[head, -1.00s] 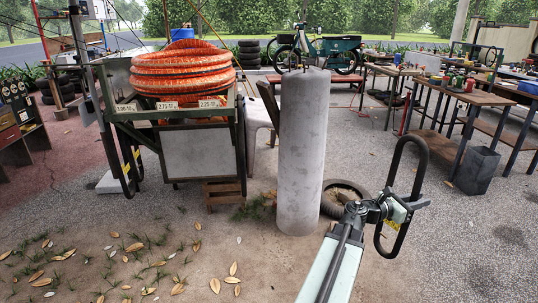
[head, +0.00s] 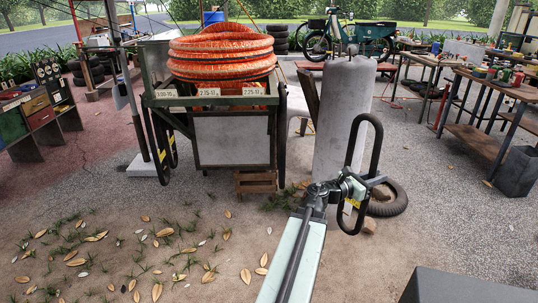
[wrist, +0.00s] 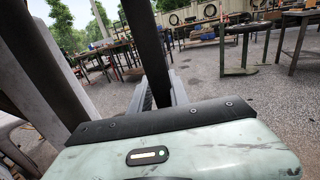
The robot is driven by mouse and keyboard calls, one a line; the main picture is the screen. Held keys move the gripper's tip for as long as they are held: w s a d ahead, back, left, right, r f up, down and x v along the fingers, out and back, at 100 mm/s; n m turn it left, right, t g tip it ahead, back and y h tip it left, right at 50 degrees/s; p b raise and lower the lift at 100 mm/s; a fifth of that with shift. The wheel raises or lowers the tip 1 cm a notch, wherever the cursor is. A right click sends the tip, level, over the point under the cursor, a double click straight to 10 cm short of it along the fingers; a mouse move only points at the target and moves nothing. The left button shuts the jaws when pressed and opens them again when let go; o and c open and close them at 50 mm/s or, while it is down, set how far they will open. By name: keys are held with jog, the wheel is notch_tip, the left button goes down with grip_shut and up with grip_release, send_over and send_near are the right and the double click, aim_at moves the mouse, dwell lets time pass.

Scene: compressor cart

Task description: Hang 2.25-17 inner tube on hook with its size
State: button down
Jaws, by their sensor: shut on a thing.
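My gripper (head: 352,192) is shut on a black inner tube (head: 376,150), which stands up as a long narrow loop, right of the cart and in front of the grey pillar. In the wrist view the tube (wrist: 145,45) rises as a dark band behind my pale gripper housing. The compressor cart (head: 150,118) stands left of centre with a coiled orange hose on top. White size labels run along its front rail: left label (head: 166,93), middle label (head: 207,91) and right label (head: 252,90). The right one seems to read 2.25-17. The hooks are too small to make out. Black tubes (head: 165,150) hang at the cart's left side.
The grey cylindrical pillar (head: 340,110) stands just right of the cart. A wooden crate (head: 256,182) sits under the cart. Workbenches (head: 470,135) line the right. The leaf-strewn ground before the cart is open.

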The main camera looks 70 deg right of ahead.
jog(key=w+d+n+t+h, duration=0.2)
jog(key=w+n+t+h, duration=0.3)
jog(key=w, duration=1.4)
jog(key=w+d+n+t, duration=0.1)
jog(key=w+n+t, duration=0.4)
jog(key=w, duration=1.5)
jog(key=w+d+f+m+t+b, duration=0.1)
jog(key=w+d+f+m+b, duration=0.1)
jog(key=d, duration=0.8)
jog(key=shift+w+d+f+b, duration=0.3)
jog(key=shift+w+f+b, duration=0.4)
jog(key=shift+w, duration=0.2)
jog(key=c, duration=1.1)
grip_release()
jog(key=shift+c, duration=0.2)
jog(key=a, duration=0.7)
jog(key=shift+w+a, duration=0.3)
jog(key=shift+a, duration=0.1)
